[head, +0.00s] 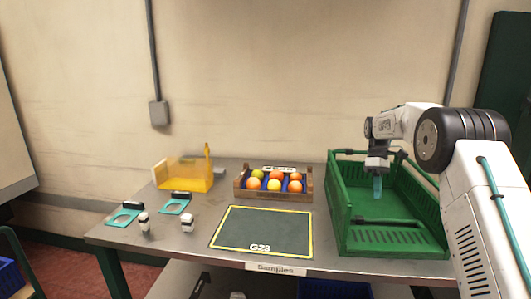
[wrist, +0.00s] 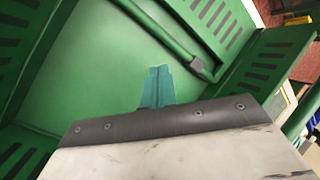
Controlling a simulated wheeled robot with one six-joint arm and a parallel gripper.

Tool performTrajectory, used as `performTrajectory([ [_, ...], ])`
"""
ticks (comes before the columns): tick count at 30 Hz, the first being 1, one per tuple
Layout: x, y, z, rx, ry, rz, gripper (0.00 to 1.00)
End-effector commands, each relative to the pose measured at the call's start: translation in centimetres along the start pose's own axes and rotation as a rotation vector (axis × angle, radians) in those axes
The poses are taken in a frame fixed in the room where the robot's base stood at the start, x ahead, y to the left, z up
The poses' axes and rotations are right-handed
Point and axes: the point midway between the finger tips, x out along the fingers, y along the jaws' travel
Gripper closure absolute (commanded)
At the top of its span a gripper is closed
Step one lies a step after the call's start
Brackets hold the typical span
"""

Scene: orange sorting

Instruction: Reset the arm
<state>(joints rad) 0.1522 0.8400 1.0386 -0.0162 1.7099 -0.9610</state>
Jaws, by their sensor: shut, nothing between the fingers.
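My arm reaches in from the right in the head view. My gripper (head: 378,187) has teal fingers, points down and is over the green crate (head: 345,215), within its outline. In the wrist view the gripper (wrist: 157,72) shows its teal fingers together with nothing between them, and the green crate (wrist: 70,80) fills most of the picture. The part of the crate floor that I see is bare.
A wooden box (head: 273,196) of several orange and yellowish fruits stands left of the crate. A dark mat (head: 262,230) with a yellow border lies in front. A yellow bin (head: 184,174), teal frames (head: 125,213) and small white items (head: 187,222) are further left.

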Motion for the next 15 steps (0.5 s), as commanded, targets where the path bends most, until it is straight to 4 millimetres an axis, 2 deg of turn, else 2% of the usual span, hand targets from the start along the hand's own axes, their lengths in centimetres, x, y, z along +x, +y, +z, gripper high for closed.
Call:
performTrajectory([
  [8,-1.0,-9.1,4.7,0.32,0.049,0.057,1.0],
  [15,0.0,-18.5,9.9,0.559,0.12,0.107,1.0],
])
